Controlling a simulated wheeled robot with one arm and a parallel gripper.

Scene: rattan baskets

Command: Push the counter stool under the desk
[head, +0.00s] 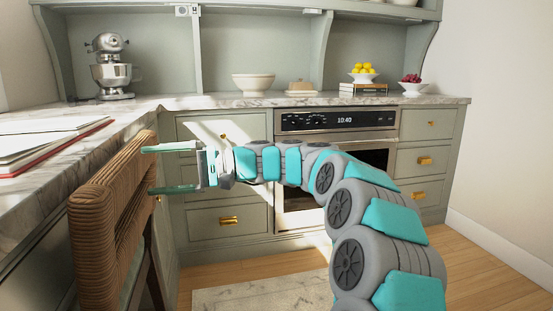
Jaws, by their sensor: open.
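The counter stool (97,236) stands at the left, with its woven rattan back facing me and part of its frame cut off by the bottom edge. The marble counter (42,217), which serves as the desk, runs along the left side behind the stool back. My gripper (148,169) reaches in from the right, with its two pale green fingers pointing left. The fingers are open, and their tips are at the right edge of the stool back. I cannot tell whether they touch it. The stool's seat and feet are hidden or out of view.
An oven (336,123) and drawers stand under the back counter. A stand mixer (110,67), a white bowl (253,84) and a bowl of lemons (363,77) sit on it. Open books (40,140) lie on the left counter. A rug (262,295) covers the floor; wooden floor is clear at right.

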